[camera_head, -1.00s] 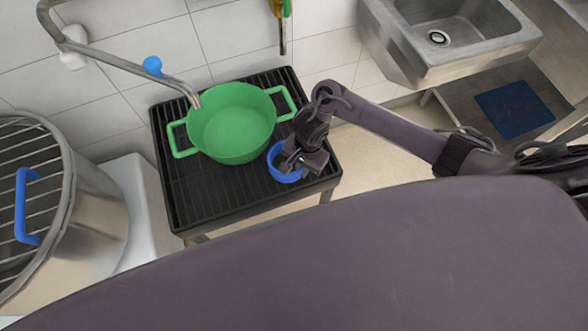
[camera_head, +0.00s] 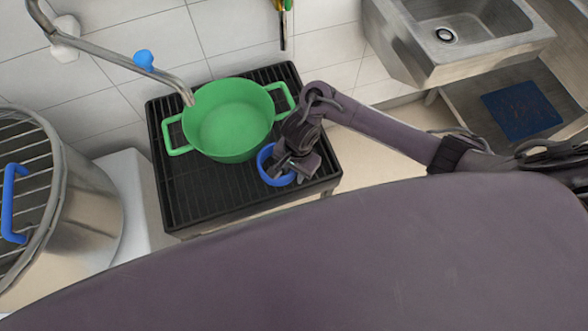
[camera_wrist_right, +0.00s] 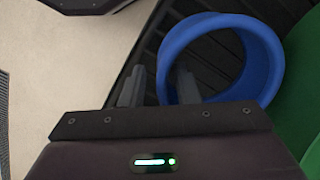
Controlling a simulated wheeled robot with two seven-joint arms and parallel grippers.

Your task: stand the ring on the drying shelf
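A blue ring (camera_head: 264,172) lies flat near the front right corner of a black slatted stand (camera_head: 205,195), with slats visible through it in the wrist view (camera_wrist_right: 270,60). My right gripper (camera_head: 293,168) is over the ring in the head view and hides part of it. In the right wrist view my right gripper's fingers (camera_wrist_right: 160,88) are apart, one outside the ring and one over its opening, with the ring's near wall between them. A gap shows beside the outer finger. My left gripper is out of view. I cannot tell which surface is the drying shelf.
A green pot (camera_head: 231,145) stands on the same stand, close behind the ring. A metal tap (camera_head: 130,65) reaches over it. A large steel vessel (camera_head: 85,215) is at the left. A steel sink (camera_head: 485,60) is at the right, with a blue mat (camera_head: 520,110) below.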

